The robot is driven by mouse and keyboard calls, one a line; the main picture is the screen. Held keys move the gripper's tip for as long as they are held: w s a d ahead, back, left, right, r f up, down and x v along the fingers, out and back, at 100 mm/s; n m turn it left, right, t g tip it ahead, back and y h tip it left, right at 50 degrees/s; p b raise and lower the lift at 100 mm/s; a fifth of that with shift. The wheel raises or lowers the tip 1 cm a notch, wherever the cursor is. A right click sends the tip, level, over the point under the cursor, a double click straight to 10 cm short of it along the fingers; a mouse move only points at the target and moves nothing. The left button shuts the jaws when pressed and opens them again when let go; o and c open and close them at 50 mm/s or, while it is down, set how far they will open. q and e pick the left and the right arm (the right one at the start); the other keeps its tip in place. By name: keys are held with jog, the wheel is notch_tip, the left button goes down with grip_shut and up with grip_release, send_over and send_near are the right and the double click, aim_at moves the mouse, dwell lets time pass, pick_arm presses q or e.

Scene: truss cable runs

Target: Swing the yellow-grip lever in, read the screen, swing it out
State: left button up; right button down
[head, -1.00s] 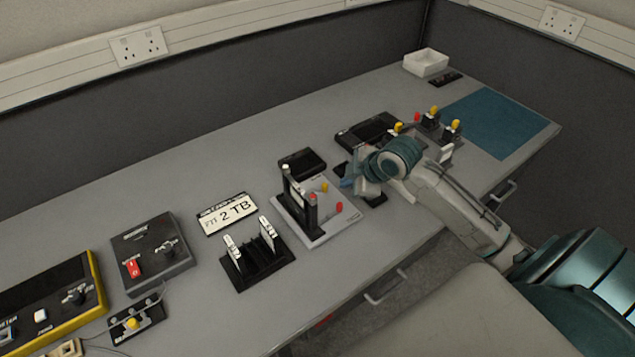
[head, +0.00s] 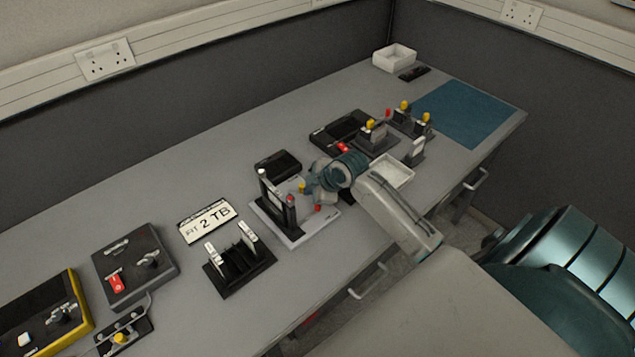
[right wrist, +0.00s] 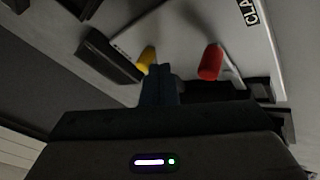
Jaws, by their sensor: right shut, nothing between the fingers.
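The yellow-grip lever (head: 302,187) stands on a light grey board (head: 290,240) in the middle of the bench. Its yellow grip shows in the right wrist view (right wrist: 146,58), just beyond my fingertips and slightly left. A red grip (head: 318,208) is on the same board, and it also shows in the right wrist view (right wrist: 210,62). My right gripper (head: 310,184) is shut and empty, close beside the yellow grip; I cannot tell whether they touch. A small black box (head: 277,165), possibly the screen, sits behind the board; no reading is legible. My left gripper is out of view.
A black upright post (head: 270,193) stands on the board's left side. A black rack (head: 240,268) and a "2 TB" plate (head: 206,221) lie to the left. A white tray (head: 392,172) and a device with coloured knobs (head: 376,136) are to the right.

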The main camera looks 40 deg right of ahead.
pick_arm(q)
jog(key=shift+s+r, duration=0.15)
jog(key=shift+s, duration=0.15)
pick_arm(e)
jog(key=shift+x, duration=0.8)
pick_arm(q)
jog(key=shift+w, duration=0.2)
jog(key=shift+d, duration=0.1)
pick_arm(e)
jog(key=shift+w+d+n+y, duration=0.1)
jog(key=shift+d+n+y, duration=0.2)
jog(key=shift+n, duration=0.2)
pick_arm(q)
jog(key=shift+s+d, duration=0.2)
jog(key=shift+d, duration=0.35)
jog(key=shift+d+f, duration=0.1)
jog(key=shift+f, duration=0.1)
